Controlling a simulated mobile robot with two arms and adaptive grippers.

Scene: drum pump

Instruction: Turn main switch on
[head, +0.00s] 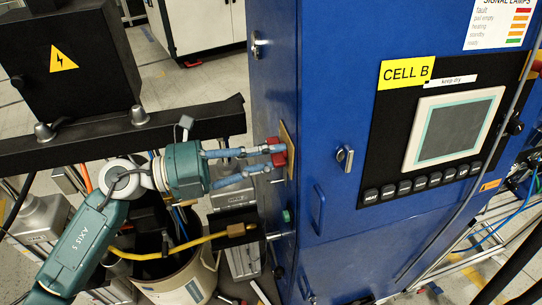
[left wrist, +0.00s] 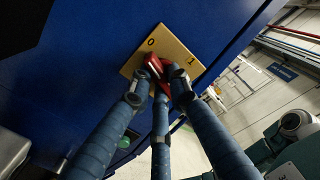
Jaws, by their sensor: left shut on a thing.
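The main switch is a red knob (head: 278,152) on a yellow plate (head: 288,139) on the left side face of the blue cabinet. My left gripper (head: 272,158) reaches in from the left, with its blue fingers shut on the red knob. In the left wrist view, the fingers (left wrist: 163,75) close around the knob (left wrist: 153,66), and part of it is hidden behind them. The plate (left wrist: 174,44) carries the marks 0 and 1. The visible end of the knob lies nearer the 0 than the 1. My right gripper is not in view.
The blue cabinet's front (head: 335,120) carries a door handle and a screen panel (head: 453,130). A yellow hose (head: 185,243) and a pale drum (head: 185,280) are below my left arm. A black box (head: 82,60) with a warning sign stands at upper left.

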